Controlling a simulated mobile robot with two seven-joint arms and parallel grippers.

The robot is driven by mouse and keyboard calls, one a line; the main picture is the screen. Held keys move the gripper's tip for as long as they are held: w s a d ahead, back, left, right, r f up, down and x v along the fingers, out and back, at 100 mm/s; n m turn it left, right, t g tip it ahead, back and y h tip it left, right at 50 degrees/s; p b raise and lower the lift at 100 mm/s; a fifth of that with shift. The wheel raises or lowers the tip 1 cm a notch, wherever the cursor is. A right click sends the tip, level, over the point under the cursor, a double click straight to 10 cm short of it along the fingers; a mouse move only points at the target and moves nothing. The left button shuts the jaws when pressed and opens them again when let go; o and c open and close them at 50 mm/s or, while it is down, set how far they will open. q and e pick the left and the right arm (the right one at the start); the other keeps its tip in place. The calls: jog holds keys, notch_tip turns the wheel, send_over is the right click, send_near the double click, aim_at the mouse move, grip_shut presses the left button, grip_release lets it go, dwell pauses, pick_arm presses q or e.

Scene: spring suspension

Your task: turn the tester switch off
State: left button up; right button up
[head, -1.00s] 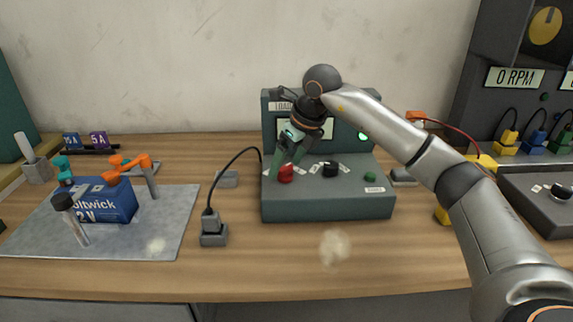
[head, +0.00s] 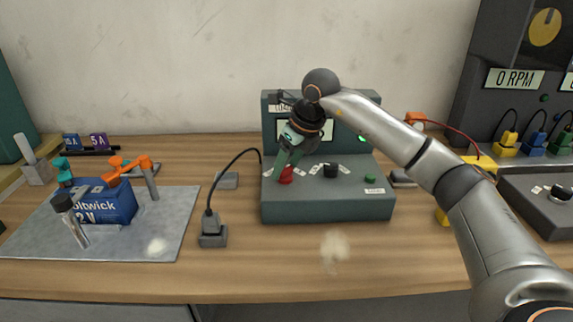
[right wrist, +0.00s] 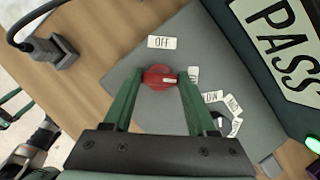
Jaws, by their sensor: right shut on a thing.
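The tester (head: 327,207) is a grey-green box with a raised back panel. Its red switch knob (head: 286,178) is at the left of its sloped top. My right gripper (head: 283,171) reaches down onto the knob. In the right wrist view, its two green fingers are shut on the red knob (right wrist: 160,77), one on each side. The knob's white mark points right, toward a small label partly hidden by a finger. The OFF label (right wrist: 165,42) lies above the knob in that view, away from the mark.
The tester's display reads PASS (right wrist: 283,45) beside a lit green lamp (right wrist: 313,143). A black dial (head: 331,170) and green button (head: 370,179) sit right of the knob. A cable runs to a plug (head: 213,230).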

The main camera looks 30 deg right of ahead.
jog(key=shift+c, duration=0.9)
